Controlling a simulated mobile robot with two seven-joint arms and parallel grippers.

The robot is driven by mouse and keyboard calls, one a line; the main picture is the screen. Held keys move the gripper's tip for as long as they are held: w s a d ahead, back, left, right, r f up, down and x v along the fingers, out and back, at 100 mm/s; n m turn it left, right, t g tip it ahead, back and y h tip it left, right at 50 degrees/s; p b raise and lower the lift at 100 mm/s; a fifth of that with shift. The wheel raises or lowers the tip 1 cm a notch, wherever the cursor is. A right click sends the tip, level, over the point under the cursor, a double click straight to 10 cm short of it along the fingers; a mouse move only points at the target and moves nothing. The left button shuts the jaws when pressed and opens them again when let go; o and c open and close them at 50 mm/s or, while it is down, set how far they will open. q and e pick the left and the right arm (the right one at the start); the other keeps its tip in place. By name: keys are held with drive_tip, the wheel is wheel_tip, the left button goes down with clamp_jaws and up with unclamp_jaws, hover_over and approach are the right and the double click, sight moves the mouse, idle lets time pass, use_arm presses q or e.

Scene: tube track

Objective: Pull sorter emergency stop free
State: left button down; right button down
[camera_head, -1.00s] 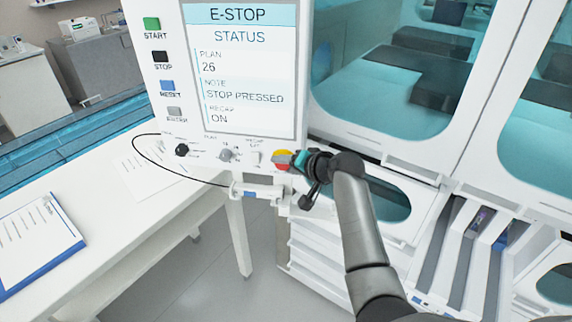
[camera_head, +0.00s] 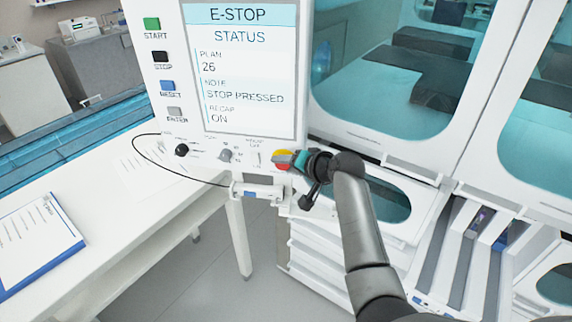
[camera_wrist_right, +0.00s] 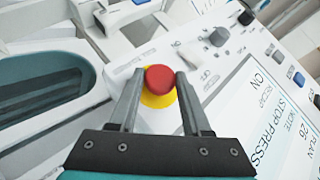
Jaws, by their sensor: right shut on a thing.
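The emergency stop is a red mushroom button on a yellow base (camera_head: 281,159), low on the right of the control panel. In the right wrist view the red button (camera_wrist_right: 159,79) sits between the fingertips of my right gripper (camera_wrist_right: 160,88), one finger on each side. My right gripper (camera_head: 296,161) reaches it from the right in the head view and is shut on the button. The panel's screen (camera_head: 240,68) reads E-STOP, STATUS, STOP PRESSED, RECAP ON. My left gripper is in neither view.
Beside the button are a black knob (camera_head: 182,150), a grey knob (camera_head: 225,155) and a small switch (camera_head: 257,159). A black cable loops to a white scanner-like device (camera_head: 257,191) below. A white table (camera_head: 120,220) with a clipboard (camera_head: 35,240) stands at left. Glass-windowed cabinets (camera_head: 400,75) fill the right.

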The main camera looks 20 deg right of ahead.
drive_tip(key=shift+s, duration=0.15)
drive_tip(key=shift+s+a+p, duration=0.1)
drive_tip(key=shift+p, duration=0.25)
drive_tip(key=c, duration=0.6)
unclamp_jaws()
drive_tip(key=shift+s, duration=0.15)
drive_tip(key=shift+c, duration=0.2)
drive_tip(key=o, duration=0.4)
drive_tip(key=shift+c, duration=0.2)
